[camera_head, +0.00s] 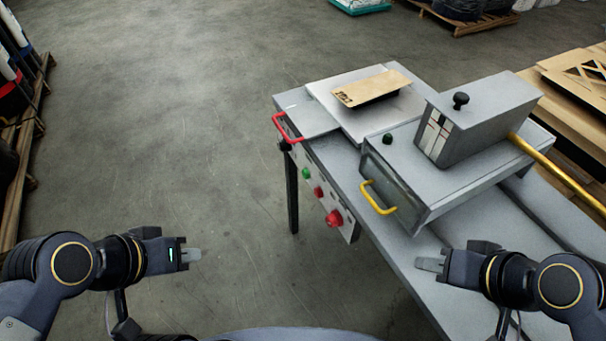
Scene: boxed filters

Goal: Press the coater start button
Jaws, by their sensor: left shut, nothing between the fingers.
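The grey coater (340,155) stands on the table with a control panel on its left-facing side. The panel carries a small green button (306,173), a small red button (318,192) and a large red knob (334,218). I cannot read which one is marked start. My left gripper (194,256) is shut and empty, over the floor to the left of the panel and apart from it. My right gripper (426,264) is over the table's near part, touching no button. Its fingers are too small to tell open from shut.
A red handle (284,128) and a yellow handle (378,198) stick out from the machine. A brown flat piece (371,89) lies on the top plate. A grey box with a black knob (478,115) stands at right. The floor left of the panel is clear.

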